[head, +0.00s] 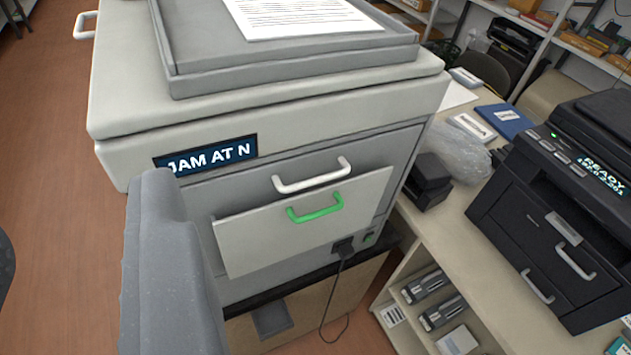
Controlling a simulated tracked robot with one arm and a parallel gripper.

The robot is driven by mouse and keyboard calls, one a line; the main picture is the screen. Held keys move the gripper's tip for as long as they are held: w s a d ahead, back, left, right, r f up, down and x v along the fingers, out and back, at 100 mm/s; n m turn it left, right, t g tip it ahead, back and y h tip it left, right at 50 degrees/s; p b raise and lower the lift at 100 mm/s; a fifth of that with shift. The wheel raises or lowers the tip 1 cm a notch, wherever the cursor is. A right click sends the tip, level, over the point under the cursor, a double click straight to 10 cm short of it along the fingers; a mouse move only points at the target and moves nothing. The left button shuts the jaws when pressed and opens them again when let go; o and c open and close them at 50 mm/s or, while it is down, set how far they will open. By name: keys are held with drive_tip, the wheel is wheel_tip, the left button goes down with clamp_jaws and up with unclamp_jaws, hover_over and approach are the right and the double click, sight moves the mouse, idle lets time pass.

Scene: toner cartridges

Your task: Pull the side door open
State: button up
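A large beige-grey printer (270,95) fills the middle of the head view. A white handle (85,25) sticks out from its left side at the upper left; the side face behind it is mostly hidden. On the face towards me, a white handle (312,176) sits above a pale panel (285,240) with a green handle (315,209). I cannot tell which of these is the side door. A big grey part of my gripper or arm (165,270) stands in the left foreground, covering the printer's lower left corner. Its fingertips cannot be made out, and no handle is seen held.
A display reading "JAM AT N" (206,155) is on the printer. A power cord (338,290) hangs below the panel. A black printer (560,210) stands on a bench (455,235) at right. Brown floor (45,140) is clear at left.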

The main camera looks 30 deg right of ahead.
drive_tip(key=w+d+f+m+t+b, duration=0.1)
drive_tip(key=w+d+f+m+b, duration=0.1)
drive_tip(key=w+d+f+m, duration=0.35)
drive_tip(key=m+t+h, duration=0.2)
drive_tip(key=m+h, duration=0.5)
drive_tip(key=m, duration=1.1)
approach(318, 189)
drive_tip(key=s+a+r, duration=0.2)
drive_tip(key=s+r, duration=0.1)
drive_tip(key=shift+n, duration=0.25)
drive_tip(key=shift+d+x, duration=0.2)
drive_tip(key=shift+x, duration=5.2)
drive_tip(key=shift+c, duration=0.2)
clamp_jaws()
